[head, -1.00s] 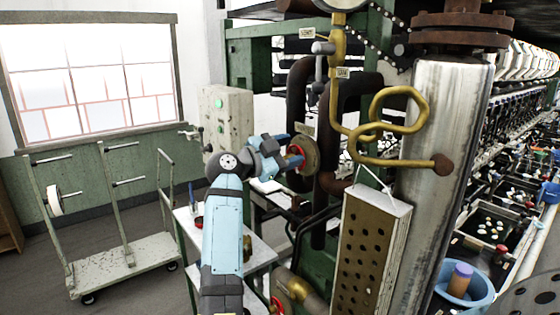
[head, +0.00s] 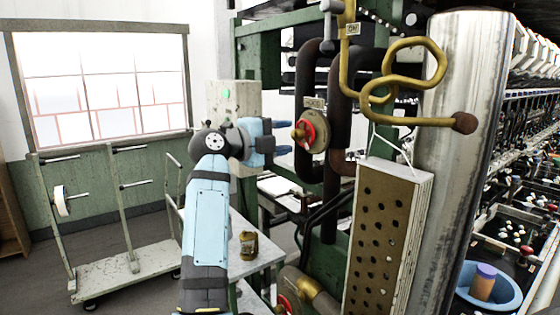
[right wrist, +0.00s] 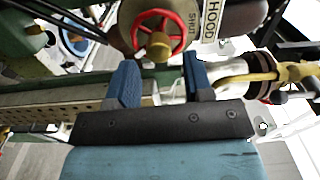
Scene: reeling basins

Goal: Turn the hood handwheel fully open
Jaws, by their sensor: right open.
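The hood handwheel (head: 308,133) is a red rim with a brass hub on a round plate, on the dark pipework in the middle of the head view. In the right wrist view the handwheel (right wrist: 158,40) lies just beyond the fingertips, beside a plate reading HOOD and the word SHUT. My right gripper (head: 284,136) is open and empty, just left of the wheel and pointing at it. Its two blue fingers (right wrist: 160,78) stand apart with the brass hub seen between them, not touching the wheel. My left gripper is not in view.
A second red wheel (head: 284,304) sits lower down by a brass fitting. A perforated box (head: 385,235) and a bent brass pipe (head: 434,70) are to the right. A cart (head: 125,270) stands left.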

